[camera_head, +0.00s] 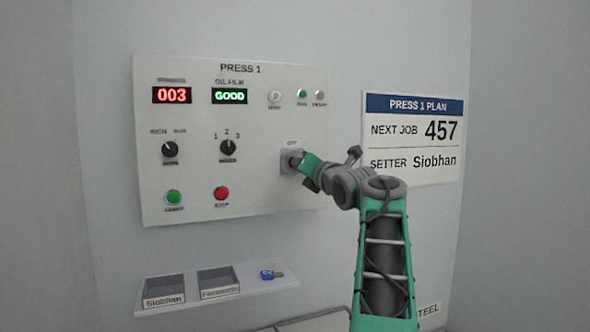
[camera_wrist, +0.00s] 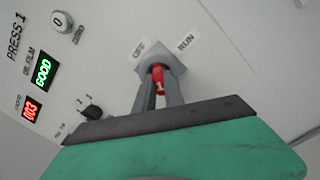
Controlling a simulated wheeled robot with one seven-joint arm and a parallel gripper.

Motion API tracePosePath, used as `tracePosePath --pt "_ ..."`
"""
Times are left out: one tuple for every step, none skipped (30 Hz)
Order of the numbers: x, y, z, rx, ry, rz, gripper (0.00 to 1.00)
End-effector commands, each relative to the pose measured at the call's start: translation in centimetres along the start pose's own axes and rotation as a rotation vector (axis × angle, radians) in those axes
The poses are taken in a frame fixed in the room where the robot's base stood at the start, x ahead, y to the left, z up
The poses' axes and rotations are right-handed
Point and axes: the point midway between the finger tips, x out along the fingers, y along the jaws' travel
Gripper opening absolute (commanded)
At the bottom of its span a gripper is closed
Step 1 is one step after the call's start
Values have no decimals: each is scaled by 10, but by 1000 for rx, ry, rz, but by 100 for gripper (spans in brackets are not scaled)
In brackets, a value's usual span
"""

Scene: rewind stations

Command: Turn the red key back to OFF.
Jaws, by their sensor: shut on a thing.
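The red key (camera_wrist: 158,78) sits in a grey key switch on the right of the panel, marked "1". In the wrist view the OFF label (camera_wrist: 139,49) is at the upper left of the switch and the RUN label (camera_wrist: 187,42) at its upper right. My gripper (camera_wrist: 158,92) is shut on the red key, with one finger on each side. In the head view my gripper (camera_head: 301,163) reaches the key switch (camera_head: 289,156) from the right and hides most of the key. I cannot tell for certain which label the key points to.
The PRESS 1 panel (camera_head: 260,120) carries displays reading 003 and GOOD, knobs, a green button (camera_head: 174,197) and a red button (camera_head: 221,193). Below, a shelf (camera_head: 250,287) holds two labelled trays and a blue key (camera_head: 270,274). A plan sign (camera_head: 412,135) hangs right of the panel.

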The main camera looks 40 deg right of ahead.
Motion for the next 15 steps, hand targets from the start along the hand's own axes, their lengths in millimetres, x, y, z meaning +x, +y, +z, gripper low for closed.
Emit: tracePosePath --pt "1 -4 -4 -26 4 -2 0" --pt "1 -4 -4 -42 4 -2 0" --pt "0 -4 -4 -67 6 -2 0" --pt "0 -4 -4 -84 6 -1 0" --pt "0 -4 -3 -105 7 0 0" --pt "0 -4 -3 -130 8 1 0" --pt "1 -4 -3 -147 9 1 0" --pt "1 -4 -3 -161 10 2 0" --pt "0 -4 -2 -177 11 2 0" --pt "0 -4 -2 -185 11 2 0" --pt "0 -3 -2 -189 12 2 0" --pt "0 -3 -1 -192 12 2 0" --pt "0 -3 -1 -192 12 1 0" --pt "0 -3 -1 -191 12 1 0" --pt "0 -3 -1 -191 12 1 0"
